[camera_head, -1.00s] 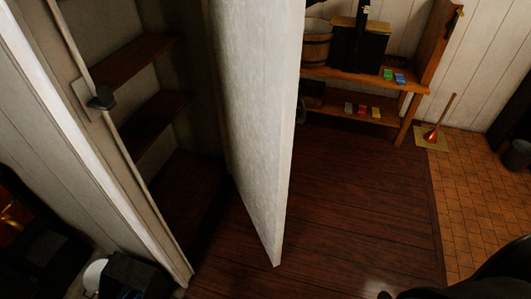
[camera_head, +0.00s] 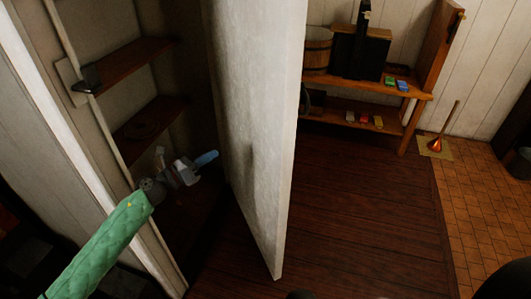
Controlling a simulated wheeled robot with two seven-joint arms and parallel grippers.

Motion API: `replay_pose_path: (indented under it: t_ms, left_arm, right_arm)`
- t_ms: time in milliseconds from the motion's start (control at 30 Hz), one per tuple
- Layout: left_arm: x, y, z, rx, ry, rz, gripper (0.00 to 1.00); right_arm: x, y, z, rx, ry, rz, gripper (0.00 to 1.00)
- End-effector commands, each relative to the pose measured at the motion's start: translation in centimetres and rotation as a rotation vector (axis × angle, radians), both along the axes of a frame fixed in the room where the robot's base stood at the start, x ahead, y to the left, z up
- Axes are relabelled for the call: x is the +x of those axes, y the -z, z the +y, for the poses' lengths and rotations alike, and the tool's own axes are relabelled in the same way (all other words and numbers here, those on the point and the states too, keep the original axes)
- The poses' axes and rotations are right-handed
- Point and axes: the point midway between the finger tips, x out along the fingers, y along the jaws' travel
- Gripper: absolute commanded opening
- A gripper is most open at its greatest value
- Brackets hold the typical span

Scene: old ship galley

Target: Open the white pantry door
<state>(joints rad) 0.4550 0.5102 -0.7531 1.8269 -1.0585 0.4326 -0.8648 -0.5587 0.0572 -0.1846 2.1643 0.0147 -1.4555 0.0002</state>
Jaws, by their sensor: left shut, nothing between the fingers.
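The white pantry door (camera_head: 255,130) stands well open, its free edge toward me, and its lower corner is over the dark wooden floor. Behind it the pantry opening shows brown shelves (camera_head: 140,62). My left gripper (camera_head: 205,160), on a green-sleeved arm from the lower left, is in the opening between the door frame (camera_head: 80,135) and the door's inner face. It is shut and empty, with its blue tip close to the door; I cannot tell whether they touch. My right gripper is not in view.
A wooden shelf unit (camera_head: 415,98) with a bucket (camera_head: 317,50) and small colored boxes stands behind the door to the right. A copper-colored plunger-like item (camera_head: 436,144) stands near it. The wooden floor (camera_head: 350,220) right of the door is clear.

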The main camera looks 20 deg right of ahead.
Motion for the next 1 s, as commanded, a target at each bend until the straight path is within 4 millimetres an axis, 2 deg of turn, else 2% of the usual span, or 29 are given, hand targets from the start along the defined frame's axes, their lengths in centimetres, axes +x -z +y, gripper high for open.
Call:
replay_pose_path:
  t_ms: [100, 200, 300, 400, 567, 1000]
  left_arm:
    - [-3.0, -2.3, -1.5, 0.114, 0.100, -0.212, 0.00]
    - [-4.9, -3.4, -2.2, 0.178, 0.156, -0.331, 0.00]
    - [-5.9, -3.9, -2.5, 0.214, 0.186, -0.396, 0.00]
    - [-6.2, -4.2, -2.7, 0.226, 0.196, -0.418, 0.00]
    - [-6.1, -4.4, -3.6, 0.224, 0.196, -0.417, 0.00]
    - [-5.6, -4.5, -7.9, 0.223, 0.195, -0.415, 0.00]
  right_arm:
    - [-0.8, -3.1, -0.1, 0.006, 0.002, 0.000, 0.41]
    - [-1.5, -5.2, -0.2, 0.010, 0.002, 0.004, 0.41]
    - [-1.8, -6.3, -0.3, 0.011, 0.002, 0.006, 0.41]
    - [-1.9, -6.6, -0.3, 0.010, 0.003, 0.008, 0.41]
    - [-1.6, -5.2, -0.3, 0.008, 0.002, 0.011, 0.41]
    - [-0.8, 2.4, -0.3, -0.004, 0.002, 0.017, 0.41]
